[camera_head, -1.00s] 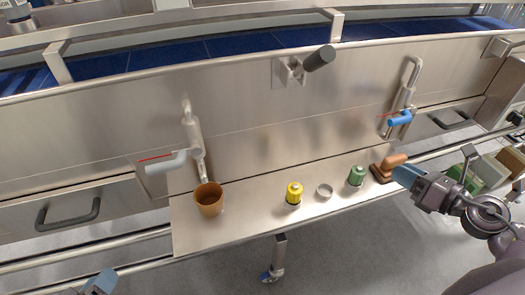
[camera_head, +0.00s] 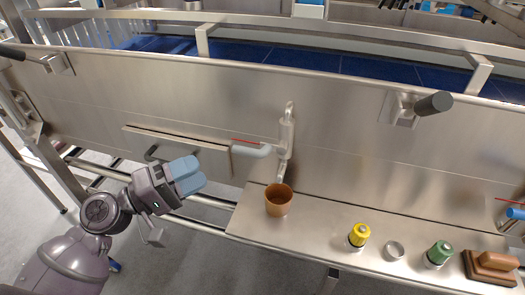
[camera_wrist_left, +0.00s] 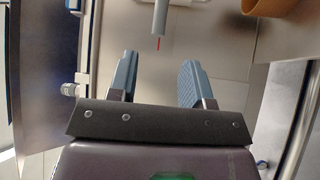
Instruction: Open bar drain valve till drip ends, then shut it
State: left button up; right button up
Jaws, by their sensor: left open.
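A grey-handled drain valve (camera_head: 254,151) is on the steel panel, its lever pointing left beside a thin red line. Its spout ends above a brown cup (camera_head: 279,199) on the shelf. The lever also shows in the left wrist view (camera_wrist_left: 160,18), ahead of the fingers, with part of the cup (camera_wrist_left: 278,10) at top right. My left gripper (camera_head: 186,175) is open and empty, left of the lever and apart from it. A second valve with a blue handle (camera_head: 515,212) is cut off at the right edge. I cannot see any drip. My right gripper is out of view.
On the steel shelf (camera_head: 250,225) stand a yellow-capped jar (camera_head: 358,235), a small metal ring or lid (camera_head: 394,250), a green-capped jar (camera_head: 439,253) and a brown wooden-handled block (camera_head: 492,266). A drawer handle (camera_head: 152,153) is behind my left gripper. A dark-knobbed lever (camera_head: 434,103) sticks out upper right.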

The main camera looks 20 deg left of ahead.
aim_at(242, 151)
pick_arm(q)
jog(key=p+x, duration=0.3)
jog(key=x, duration=0.7)
jog(key=shift+w+d, duration=0.3)
grip_shut()
